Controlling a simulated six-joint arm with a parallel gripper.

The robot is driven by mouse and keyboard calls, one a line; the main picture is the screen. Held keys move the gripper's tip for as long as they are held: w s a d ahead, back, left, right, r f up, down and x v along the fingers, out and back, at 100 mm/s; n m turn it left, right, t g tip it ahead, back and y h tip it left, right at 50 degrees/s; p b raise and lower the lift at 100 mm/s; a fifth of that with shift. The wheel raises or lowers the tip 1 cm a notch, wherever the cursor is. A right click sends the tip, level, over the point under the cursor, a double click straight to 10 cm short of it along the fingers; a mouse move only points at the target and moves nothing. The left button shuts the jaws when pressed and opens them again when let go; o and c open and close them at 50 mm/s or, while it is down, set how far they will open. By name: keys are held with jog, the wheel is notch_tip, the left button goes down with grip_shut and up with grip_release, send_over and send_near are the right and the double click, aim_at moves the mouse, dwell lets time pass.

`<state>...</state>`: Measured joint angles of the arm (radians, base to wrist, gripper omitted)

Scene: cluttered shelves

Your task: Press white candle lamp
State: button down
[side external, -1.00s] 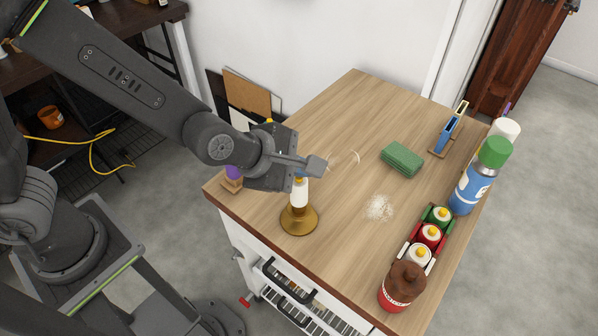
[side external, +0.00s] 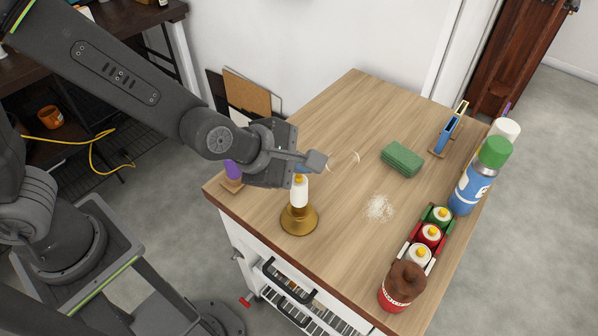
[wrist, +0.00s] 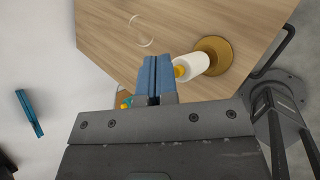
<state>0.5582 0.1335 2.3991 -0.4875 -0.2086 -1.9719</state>
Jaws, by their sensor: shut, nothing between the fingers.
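The white candle lamp (side external: 299,192) stands upright on a round gold base (side external: 299,222) near the table's front left edge. Its yellow tip shows just below my gripper (side external: 316,161). In the wrist view, the white candle lamp (wrist: 192,63) lies just right of my gripper's fingertips (wrist: 156,62), with its yellow tip close beside the fingers. My gripper is shut and empty. I cannot tell whether the fingers touch the tip.
A green sponge (side external: 402,159), white powder (side external: 379,208) and a thin ring (side external: 343,161) lie on the wooden table (side external: 330,120). Several bottles and yellow-tipped items line the right edge. A purple item (side external: 232,170) stands left of my gripper. The table's middle is mostly clear.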

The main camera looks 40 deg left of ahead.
aim_at(299, 178)
jog(key=shift+d+r, duration=0.1)
jog(key=shift+r, duration=2.75)
jog(key=shift+r, duration=0.15)
notch_tip(299, 178, up, 5)
jog(key=s+a+m+h, duration=0.2)
jog(key=a+m, duration=0.1)
jog(key=m, duration=0.4)
jog(key=s+a+m+g+y, duration=0.1)
jog(key=s+a+m+y, duration=0.2)
jog(key=s+a+m, duration=0.3)
jog(key=s+a+m+g+y, duration=0.1)
jog(key=s+a+m+y, duration=0.1)
jog(key=s+a+m, duration=0.3)
jog(key=a+m, duration=0.4)
jog(key=a, duration=0.1)
jog(key=shift+s+a+g+y, duration=0.35)
jog(key=shift+g+y, duration=0.05)
